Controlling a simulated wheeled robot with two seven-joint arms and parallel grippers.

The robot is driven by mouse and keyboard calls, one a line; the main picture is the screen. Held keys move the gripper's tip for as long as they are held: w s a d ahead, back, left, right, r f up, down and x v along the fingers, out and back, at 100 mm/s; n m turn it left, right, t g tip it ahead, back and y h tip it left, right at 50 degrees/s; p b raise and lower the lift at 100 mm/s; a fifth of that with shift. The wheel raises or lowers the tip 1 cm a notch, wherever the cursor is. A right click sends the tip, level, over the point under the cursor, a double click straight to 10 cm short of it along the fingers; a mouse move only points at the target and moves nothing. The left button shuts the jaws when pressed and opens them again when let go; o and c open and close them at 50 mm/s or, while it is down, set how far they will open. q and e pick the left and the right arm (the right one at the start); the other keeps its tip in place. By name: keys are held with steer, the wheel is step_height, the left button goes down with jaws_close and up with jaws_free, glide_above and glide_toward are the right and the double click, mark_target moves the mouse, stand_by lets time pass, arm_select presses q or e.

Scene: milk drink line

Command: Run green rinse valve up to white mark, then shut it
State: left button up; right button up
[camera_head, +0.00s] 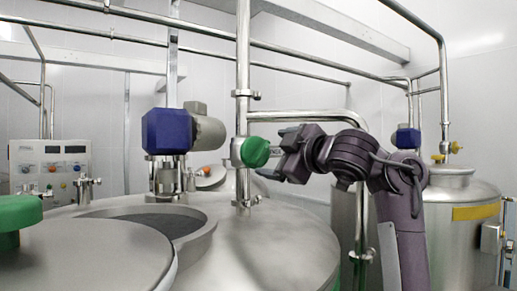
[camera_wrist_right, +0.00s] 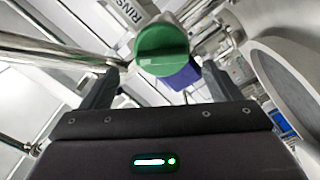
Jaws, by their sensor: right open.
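The green rinse valve (camera_head: 255,152) is a round knob on the upright steel pipe in the middle of the head view. In the right wrist view the green knob (camera_wrist_right: 162,50) shows a raised bar across its face, beside a partly cut-off label (camera_wrist_right: 128,12) reading "RINS". My right gripper (camera_head: 272,155) is open, just right of the knob and facing it. In the wrist view its fingers stand either side of the knob with gaps; I cannot tell whether anything touches. I cannot make out a white mark. My left gripper is not in view.
A steel tank (camera_head: 265,250) with an open round hatch lies below the valve. A blue motor housing (camera_head: 166,131) stands left of the pipe. A control panel (camera_head: 50,160) is at the far left, a green cap (camera_head: 20,210) at the lower left, and another tank (camera_head: 460,230) at the right.

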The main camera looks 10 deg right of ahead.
mark_target(262, 151)
steer(key=shift+w+a+r+p, duration=0.15)
steer(key=shift+w+r+p, duration=0.1)
steer(key=shift+r+p, duration=0.15)
steer(key=p+x, duration=0.1)
steer(key=x, duration=0.2)
steer(key=shift+s+a+f, duration=0.15)
steer(key=shift+a, duration=0.05)
steer(key=x, duration=0.2)
steer(key=shift+w+a+f+p, duration=0.15)
steer(key=shift+w+f+p, duration=0.2)
steer(key=shift+p, duration=0.05)
steer(key=shift+s+d, duration=0.15)
steer(key=shift+d, duration=0.1)
steer(key=shift+s+r, duration=0.1)
steer(key=shift+c, duration=0.7)
steer(key=c, duration=0.6)
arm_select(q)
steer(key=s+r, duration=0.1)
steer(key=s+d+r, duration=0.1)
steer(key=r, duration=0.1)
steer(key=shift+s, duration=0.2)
